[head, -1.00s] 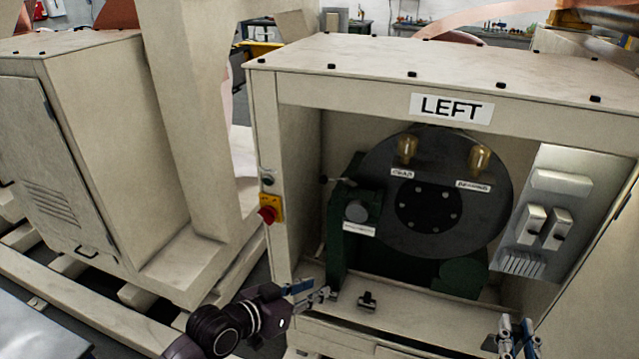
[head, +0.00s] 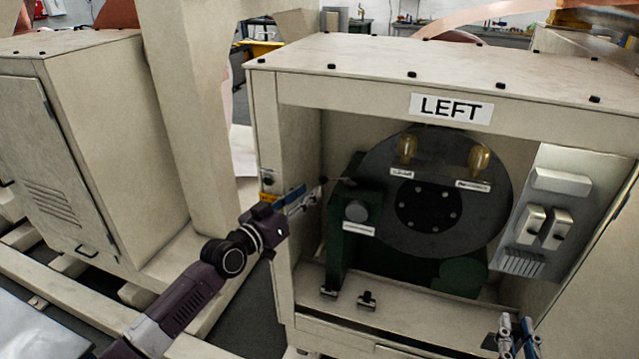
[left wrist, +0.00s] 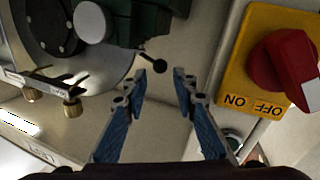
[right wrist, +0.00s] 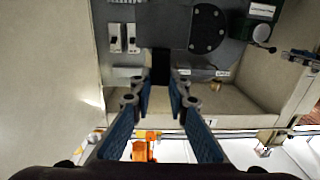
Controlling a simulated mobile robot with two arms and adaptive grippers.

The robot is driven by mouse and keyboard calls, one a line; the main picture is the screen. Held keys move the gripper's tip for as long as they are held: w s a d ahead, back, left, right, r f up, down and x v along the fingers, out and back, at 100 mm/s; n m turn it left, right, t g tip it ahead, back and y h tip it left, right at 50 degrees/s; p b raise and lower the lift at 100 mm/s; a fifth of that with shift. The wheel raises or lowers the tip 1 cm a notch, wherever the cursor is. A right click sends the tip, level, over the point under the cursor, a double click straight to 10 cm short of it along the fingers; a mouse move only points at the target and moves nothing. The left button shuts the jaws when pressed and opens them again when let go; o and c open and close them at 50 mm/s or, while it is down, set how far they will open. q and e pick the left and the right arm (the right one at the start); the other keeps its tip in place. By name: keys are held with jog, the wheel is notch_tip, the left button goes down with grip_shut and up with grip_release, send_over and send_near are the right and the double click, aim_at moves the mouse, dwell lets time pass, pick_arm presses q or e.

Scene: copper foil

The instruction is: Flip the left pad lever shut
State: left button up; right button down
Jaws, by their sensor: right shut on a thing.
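A short dark lever with a round black knob (head: 324,180) sticks out at the left of the green housing in the cabinet marked LEFT. The knob also shows in the left wrist view (left wrist: 158,66). My left gripper (head: 308,200) is open beside the knob, which lies just beyond and between its fingertips in the left wrist view. I cannot tell which part is the pad lever.
A red switch on a yellow plate (left wrist: 265,68) is close to my left gripper. A dark round disc (head: 435,235) with two brass-coloured parts fills the cabinet's middle. A grey panel (head: 540,215) with switches is at right. The sill's middle is clear.

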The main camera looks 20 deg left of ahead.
aim_at(320, 182)
pick_arm(q)
jog(key=shift+b+x, duration=0.35)
jog(key=shift+x, duration=2.75)
jog(key=shift+c, duration=0.4)
